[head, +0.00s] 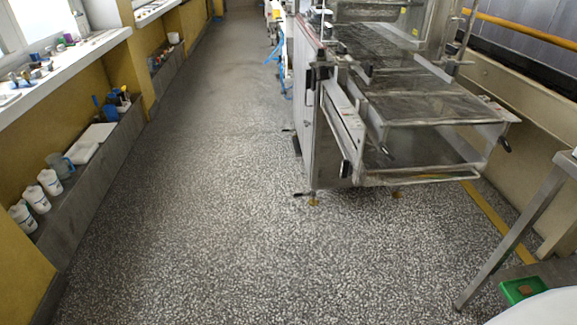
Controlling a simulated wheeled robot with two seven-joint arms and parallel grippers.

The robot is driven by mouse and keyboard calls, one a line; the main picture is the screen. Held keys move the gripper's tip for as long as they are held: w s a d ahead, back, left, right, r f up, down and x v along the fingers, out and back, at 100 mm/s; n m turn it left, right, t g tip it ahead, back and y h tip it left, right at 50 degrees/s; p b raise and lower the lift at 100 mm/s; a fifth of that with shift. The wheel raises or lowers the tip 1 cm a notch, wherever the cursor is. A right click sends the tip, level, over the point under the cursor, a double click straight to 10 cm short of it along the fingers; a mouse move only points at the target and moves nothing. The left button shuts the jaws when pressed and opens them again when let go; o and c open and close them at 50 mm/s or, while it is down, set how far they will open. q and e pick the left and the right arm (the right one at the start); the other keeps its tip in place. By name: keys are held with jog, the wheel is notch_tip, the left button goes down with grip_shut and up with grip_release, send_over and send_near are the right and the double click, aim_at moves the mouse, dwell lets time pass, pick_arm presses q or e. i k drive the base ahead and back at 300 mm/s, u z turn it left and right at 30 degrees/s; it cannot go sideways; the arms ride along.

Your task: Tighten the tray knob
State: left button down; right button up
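The enrober machine (306,120) stands right of centre, some way ahead across the floor. Its wire mesh belt (420,105) lies on top, and a flat metal tray (425,153) shows below it at the near end. Another black knob (505,145) sits at the right side of the frame. I cannot tell which one is the tray knob, or whether either is loose. Neither of my grippers is in view.
Speckled floor (210,190) is clear ahead and left of the machine. A grey ledge (105,158) with white bottles (35,199) runs along the left wall. A metal-legged stand (510,235) and a green object (522,290) are at the lower right. Blue hoses (281,68) hang beyond the machine.

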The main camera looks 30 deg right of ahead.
aim_at(347, 168)
jog(key=i, duration=3.55)
jog(key=z, duration=2.15)
